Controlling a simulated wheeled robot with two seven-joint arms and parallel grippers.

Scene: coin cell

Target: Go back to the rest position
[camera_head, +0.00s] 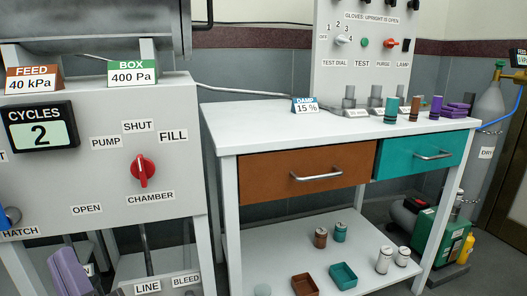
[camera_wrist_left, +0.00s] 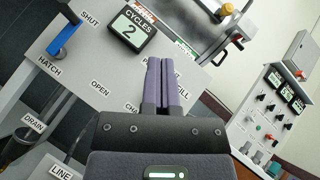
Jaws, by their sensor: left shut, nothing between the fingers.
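My left gripper (camera_head: 66,262) shows at the bottom left of the head view as purple fingers in front of the grey cabinet. In the left wrist view its two purple fingers (camera_wrist_left: 160,80) lie side by side, shut with nothing between them. They point toward the cabinet front, below the cycles display (camera_wrist_left: 133,36), and partly cover the chamber labels. I cannot tell whether they touch the panel. My right gripper is in neither view.
The grey cabinet (camera_head: 100,185) has a red chamber knob (camera_head: 143,170) and a blue hatch handle (camera_head: 8,218). A white table (camera_head: 260,112) with brown (camera_head: 320,172) and teal (camera_head: 420,153) drawers stands to the right. A gas cylinder (camera_head: 486,120) and green pump (camera_head: 440,235) stand beyond it.

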